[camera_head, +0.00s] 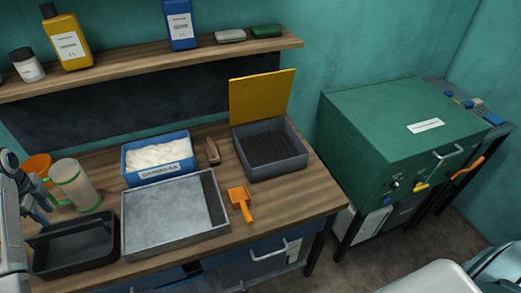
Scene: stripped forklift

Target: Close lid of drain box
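The drain box (295,165) is a dark grey open box with a ribbed bottom, on the right part of the wooden bench. Its yellow lid (262,97) stands raised, nearly upright, along the box's back edge. My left gripper (42,207) is at the far left of the bench, beside a clear mug with green rims and well away from the drain box. It is small and partly hidden, so whether its fingers are open or shut is unclear.
A grey tray (126,232), a blue box of white material (129,178), a small brown object (213,151) and an orange scoop (241,203) lie left of the drain box. A black tray (70,247) is front left. A shelf (150,66) overhangs behind. A green cabinet (350,110) stands right.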

